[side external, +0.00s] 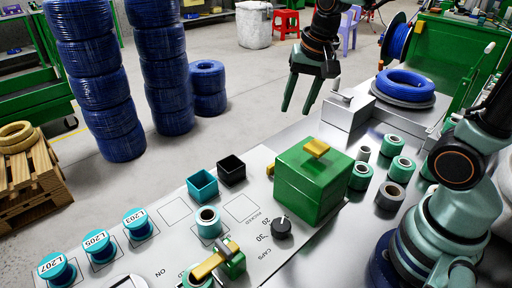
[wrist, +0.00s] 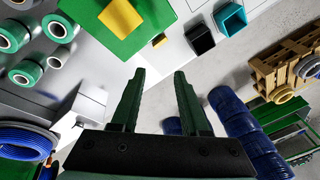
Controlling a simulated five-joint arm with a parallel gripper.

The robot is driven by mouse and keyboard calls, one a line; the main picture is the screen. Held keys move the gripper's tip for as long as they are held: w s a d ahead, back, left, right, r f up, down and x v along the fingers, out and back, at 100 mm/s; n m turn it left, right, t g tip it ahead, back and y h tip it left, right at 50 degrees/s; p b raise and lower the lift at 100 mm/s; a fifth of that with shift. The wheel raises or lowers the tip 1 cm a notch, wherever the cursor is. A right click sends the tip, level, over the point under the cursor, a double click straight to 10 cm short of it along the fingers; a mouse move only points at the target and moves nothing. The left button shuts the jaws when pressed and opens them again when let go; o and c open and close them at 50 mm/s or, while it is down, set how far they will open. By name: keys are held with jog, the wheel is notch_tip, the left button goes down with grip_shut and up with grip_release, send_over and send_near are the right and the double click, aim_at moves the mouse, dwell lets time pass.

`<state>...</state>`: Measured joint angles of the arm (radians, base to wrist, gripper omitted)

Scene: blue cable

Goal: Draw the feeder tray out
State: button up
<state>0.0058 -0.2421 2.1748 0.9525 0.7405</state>
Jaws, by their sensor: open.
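A green box (side external: 312,182) with a yellow block (side external: 316,147) on its lid stands on the work surface. A second yellow piece (side external: 270,168) shows low at its far left side, mostly hidden by the box; it may be the feeder tray's handle. In the wrist view the green box (wrist: 88,12) is at the top, with the lid block (wrist: 120,18) and the smaller yellow piece (wrist: 160,40) at its edge. The tray itself is not clearly seen. My gripper (side external: 297,111) is open and empty, above and beyond the box; its fingers (wrist: 160,72) point toward the smaller yellow piece, apart from it.
A teal bin (side external: 202,185) and a black bin (side external: 232,170) stand left of the box. A dial (side external: 282,228) and a yellow lever (side external: 215,260) are in front. Several green rolls (side external: 361,176) stand to the right. A blue cable coil (side external: 405,84) lies behind.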

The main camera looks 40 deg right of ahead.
jog(key=w+f+m+g, duration=0.1)
jog(key=w+f+m, duration=0.1)
jog(key=f, duration=0.4)
jog(key=w+f+m+g, duration=0.1)
jog(key=w+f+m, duration=0.1)
jog(key=f+m, duration=0.2)
jog(key=w+f+m+g, duration=0.1)
jog(key=w+f+m, duration=0.1)
jog(key=f, duration=0.8)
jog(key=shift+w+d+f+m, duration=0.1)
jog(key=shift+w+d+m, duration=0.05)
jog(key=shift+m, duration=0.55)
grip_shut()
dwell(0.3)
